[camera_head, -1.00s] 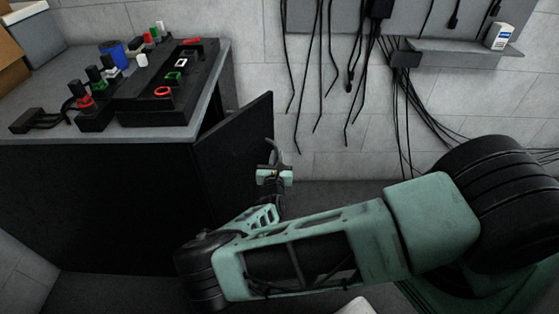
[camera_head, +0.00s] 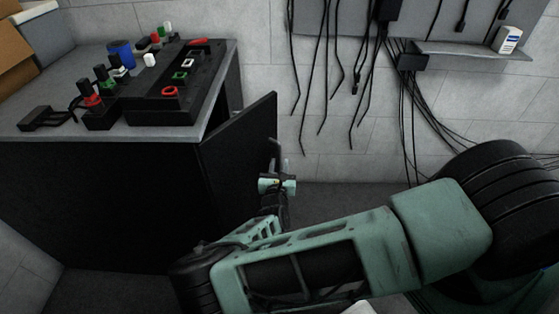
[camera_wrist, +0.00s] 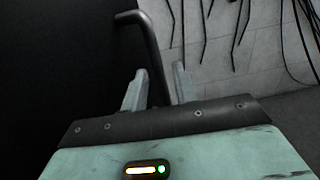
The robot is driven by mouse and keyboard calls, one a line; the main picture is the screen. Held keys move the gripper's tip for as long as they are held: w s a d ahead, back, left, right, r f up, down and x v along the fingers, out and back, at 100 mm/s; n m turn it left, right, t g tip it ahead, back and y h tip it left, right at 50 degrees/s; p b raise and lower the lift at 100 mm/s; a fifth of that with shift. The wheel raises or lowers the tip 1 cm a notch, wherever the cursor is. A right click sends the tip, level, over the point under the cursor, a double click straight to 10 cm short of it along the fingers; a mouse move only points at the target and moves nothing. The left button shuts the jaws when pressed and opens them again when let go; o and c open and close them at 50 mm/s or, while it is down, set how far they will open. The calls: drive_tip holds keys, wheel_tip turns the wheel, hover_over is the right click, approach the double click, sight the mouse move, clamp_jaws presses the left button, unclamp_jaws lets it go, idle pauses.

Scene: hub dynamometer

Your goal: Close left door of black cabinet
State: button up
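The black cabinet (camera_head: 100,205) stands at the left, its dark front facing me. One door (camera_head: 237,145) stands ajar at the cabinet's right end, swung outward. It also shows as the dark panel in the wrist view (camera_wrist: 60,60). A dark bent bar handle (camera_wrist: 147,45) stands out from the door; its upper end shows in the head view (camera_head: 275,152). My gripper (camera_wrist: 158,82) has its two fingers apart, with the handle's lower part appearing between them. In the head view my gripper (camera_head: 277,184) is at the door's outer side. Contact with the handle cannot be told.
The cabinet's grey top (camera_head: 30,95) carries a black box (camera_head: 160,105), a blue cylinder (camera_head: 121,54) and several small coloured parts. Cables (camera_head: 320,70) hang on the back wall. A shelf (camera_head: 470,50) holds a white bottle (camera_head: 507,40). Floor beyond the door looks clear.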

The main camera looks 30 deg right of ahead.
drive_tip(key=b+v, duration=0.1)
drive_tip(key=v, duration=1.3)
drive_tip(key=shift+a, duration=0.15)
drive_tip(key=shift+s, duration=0.1)
